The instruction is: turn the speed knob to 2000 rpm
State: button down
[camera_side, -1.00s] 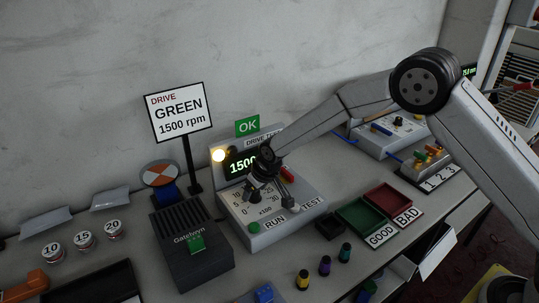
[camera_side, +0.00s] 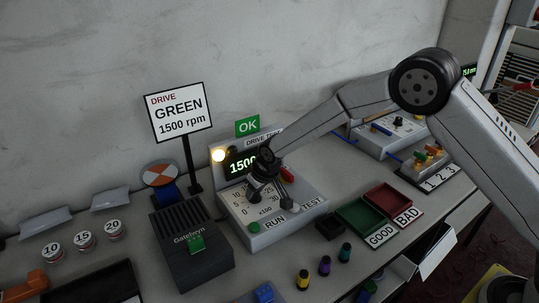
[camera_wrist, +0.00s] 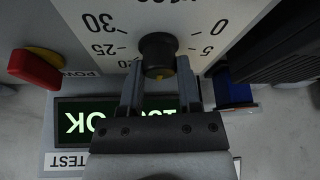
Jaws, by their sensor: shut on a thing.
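The black speed knob (camera_wrist: 158,50) sits on the white dial plate of the drive tester (camera_side: 313,196). In the wrist view the dial appears upside down, with 0 and 5 to the right of the knob and 25 and 30 to the left. The knob's yellow mark points toward my gripper, at the hidden middle of the scale. My gripper (camera_wrist: 160,65) is shut on the knob, one finger on each side. In the side view my gripper (camera_side: 259,192) covers the knob. The display (camera_side: 242,163) reads 1500, partly covered; OK also shows in the wrist view.
A sign (camera_side: 180,113) reads DRIVE GREEN 1500 rpm. A green OK plate (camera_side: 247,126) stands behind the tester. A green button (camera_side: 254,227) and a red power switch (camera_wrist: 36,68) are close by. A dark Gatelwyn box (camera_side: 192,245) stands left of the tester.

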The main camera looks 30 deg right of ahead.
aim_at(256, 208)
jog(key=shift+m, duration=0.3)
jog(key=shift+s+a+m+h, duration=0.1)
jog(key=shift+m+h, duration=0.6)
jog(key=shift+m, duration=0.9)
jog(key=shift+m+h, duration=0.7)
jog(key=shift+m, duration=1.1)
jog(key=shift+f, duration=0.1)
jog(key=shift+c, duration=1.5)
grip_release()
jog(key=shift+r, duration=0.25)
jog(key=v, duration=0.7)
jog(key=shift+a+r, duration=0.15)
jog(key=shift+r, duration=0.1)
